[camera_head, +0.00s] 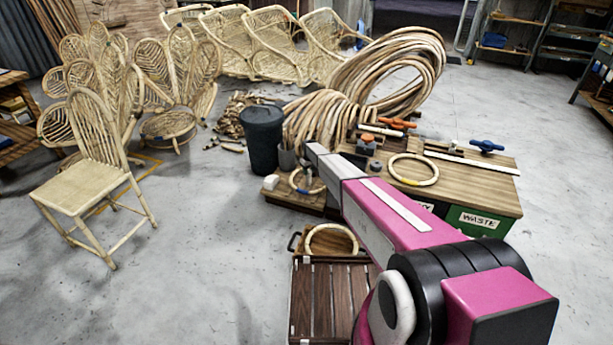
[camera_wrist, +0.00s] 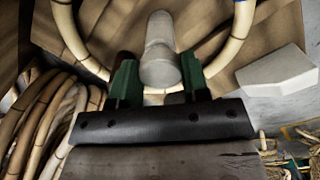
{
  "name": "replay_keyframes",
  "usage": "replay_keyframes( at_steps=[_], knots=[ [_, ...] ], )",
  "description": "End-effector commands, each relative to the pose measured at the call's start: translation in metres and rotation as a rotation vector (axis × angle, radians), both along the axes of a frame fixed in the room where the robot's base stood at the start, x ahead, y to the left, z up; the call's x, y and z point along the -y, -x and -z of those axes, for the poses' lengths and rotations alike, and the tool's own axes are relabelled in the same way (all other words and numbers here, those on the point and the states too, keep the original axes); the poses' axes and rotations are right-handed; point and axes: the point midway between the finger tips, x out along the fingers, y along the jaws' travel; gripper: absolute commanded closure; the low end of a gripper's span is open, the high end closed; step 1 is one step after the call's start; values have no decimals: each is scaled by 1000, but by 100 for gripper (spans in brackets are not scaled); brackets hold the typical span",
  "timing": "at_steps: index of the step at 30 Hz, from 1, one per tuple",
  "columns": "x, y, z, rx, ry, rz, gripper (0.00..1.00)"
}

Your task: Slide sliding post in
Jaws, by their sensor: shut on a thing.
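The sliding post (camera_wrist: 160,55) is a smooth pale grey rounded cylinder in the wrist view. My gripper (camera_wrist: 160,74) has its two green fingers shut on it, one on each side. A bent rattan ring (camera_wrist: 82,50) curves around the post in this view and passes behind the fingers. Whether the post touches the ring I cannot tell. In the head view this ring (camera_head: 296,180) lies at the left end of the bench, partly behind my arm. My gripper and the held post are hidden there. The slot or seat for the post is not clear.
The wooden bench (camera_head: 470,180) carries another rattan ring (camera_head: 413,170), orange and blue handled clamps. Rattan coils (camera_head: 330,115) stand behind. A slatted crate (camera_head: 325,300) stands in front.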

Motion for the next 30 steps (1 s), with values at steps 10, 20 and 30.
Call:
replay_keyframes(
  at_steps=[10, 20, 30],
  knots=[
    [13, -37, 0, 3, 1, 0, 100],
    [13, -38, 0, 5, 0, 0, 32],
    [13, -36, -6, 1, 0, 0, 32]
  ],
)
